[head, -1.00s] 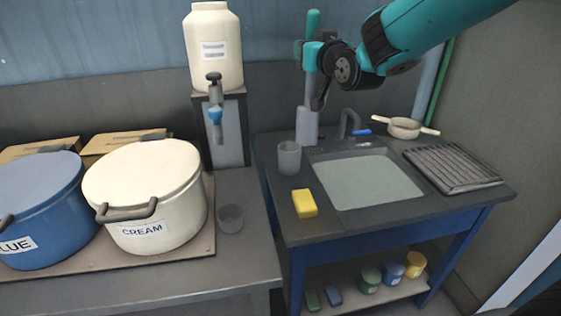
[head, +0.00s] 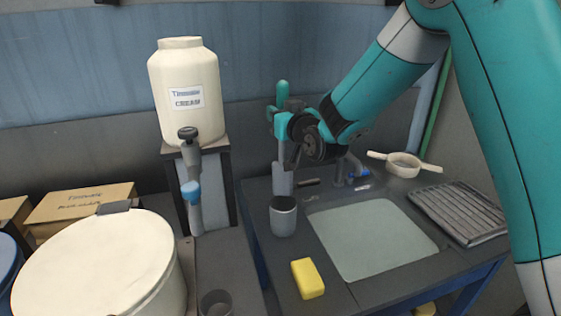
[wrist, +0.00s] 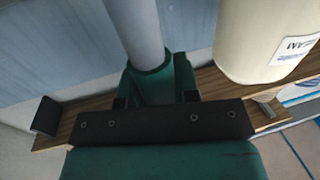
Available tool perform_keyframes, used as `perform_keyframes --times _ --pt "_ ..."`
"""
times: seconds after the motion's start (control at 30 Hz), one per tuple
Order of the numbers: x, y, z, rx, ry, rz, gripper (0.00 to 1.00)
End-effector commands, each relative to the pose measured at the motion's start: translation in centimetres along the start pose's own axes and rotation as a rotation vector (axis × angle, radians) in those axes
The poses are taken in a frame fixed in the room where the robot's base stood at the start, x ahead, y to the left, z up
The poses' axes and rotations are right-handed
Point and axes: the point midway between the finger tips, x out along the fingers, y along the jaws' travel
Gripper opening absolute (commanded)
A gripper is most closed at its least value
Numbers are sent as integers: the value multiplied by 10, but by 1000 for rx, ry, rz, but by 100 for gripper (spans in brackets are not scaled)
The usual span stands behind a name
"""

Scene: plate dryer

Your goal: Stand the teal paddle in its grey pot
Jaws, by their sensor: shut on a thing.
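The teal paddle (head: 282,93) is upright in the head view, with a teal handle end at the top and a pale grey lower part. My gripper (head: 285,125) is shut on it around the middle. In the wrist view the grey shaft (wrist: 133,25) rises from a teal collar between my jaws (wrist: 155,90). The pot is not visible there.
A cream jar (head: 188,95) with a tap stands left of the paddle. A large cream pot (head: 95,265) is at lower left.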

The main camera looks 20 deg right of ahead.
Motion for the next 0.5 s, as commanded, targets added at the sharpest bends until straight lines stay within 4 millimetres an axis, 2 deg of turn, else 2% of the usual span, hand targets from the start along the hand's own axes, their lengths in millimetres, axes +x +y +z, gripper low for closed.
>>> perform_keyframes --times 0.03,0.2,0.3,0.5 --pt "0 0 15 1 -7 1 0" --pt "-1 2 61 1 -11 3 0" --pt "-2 2 80 0 -17 1 0" --pt "-3 2 101 -2 -19 2 0"
